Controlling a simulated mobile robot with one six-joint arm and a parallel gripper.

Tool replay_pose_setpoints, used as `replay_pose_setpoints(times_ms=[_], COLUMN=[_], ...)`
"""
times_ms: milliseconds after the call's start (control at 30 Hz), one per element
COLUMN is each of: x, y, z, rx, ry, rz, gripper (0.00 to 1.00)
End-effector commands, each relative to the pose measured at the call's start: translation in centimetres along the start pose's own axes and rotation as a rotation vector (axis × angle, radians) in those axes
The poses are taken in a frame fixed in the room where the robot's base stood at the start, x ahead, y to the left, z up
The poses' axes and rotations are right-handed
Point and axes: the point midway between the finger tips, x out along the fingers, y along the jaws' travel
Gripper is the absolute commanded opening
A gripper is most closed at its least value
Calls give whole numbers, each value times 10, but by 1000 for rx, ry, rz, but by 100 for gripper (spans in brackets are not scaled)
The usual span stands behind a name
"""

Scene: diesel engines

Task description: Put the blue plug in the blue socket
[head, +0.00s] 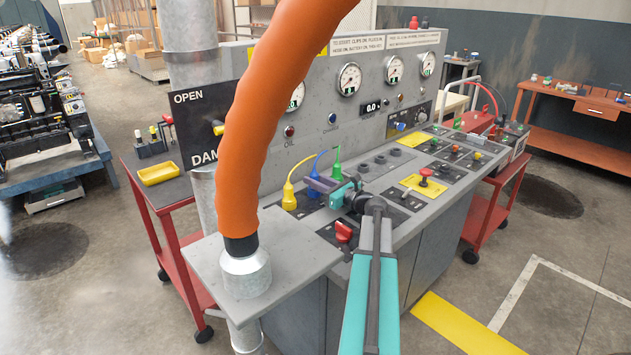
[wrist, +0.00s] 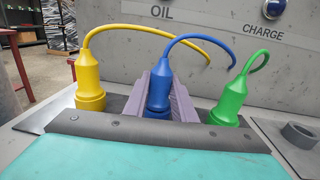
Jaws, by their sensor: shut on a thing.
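The blue plug (wrist: 158,90) stands upright between the purple fingers of my gripper (wrist: 161,97), which are shut on it. A blue cable rises from its top and bends right. Some blue shows low between the fingers, but the blue socket is mostly hidden, and I cannot tell how far the plug is in. In the head view my gripper (head: 322,184) is at the console's left part, with the blue plug (head: 312,192) partly behind it. The yellow plug (wrist: 90,85) stands upright to the left and the green plug (wrist: 230,100) to the right.
The grey console panel (head: 330,105) with gauges rises behind the plugs. A thick orange hose (head: 262,120) stands left of my arm. A red lever (head: 344,232) is in front of my gripper. A yellow tray (head: 159,174) lies on the red cart at left.

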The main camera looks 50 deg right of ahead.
Motion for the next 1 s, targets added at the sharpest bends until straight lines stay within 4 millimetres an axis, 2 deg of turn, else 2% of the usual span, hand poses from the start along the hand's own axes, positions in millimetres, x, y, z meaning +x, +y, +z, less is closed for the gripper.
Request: replay_pose_setpoints(times_ms=[267,300,400,767,1000], x=[0,0,0,-1,-1], y=[0,0,0,-1,-1], z=[0,0,0,1,12], rx=[0,0,0,0,-2], ry=[0,0,0,0,-1], rz=[-1,-1,-1,-1,-1], gripper=[0,30,45,45,45])
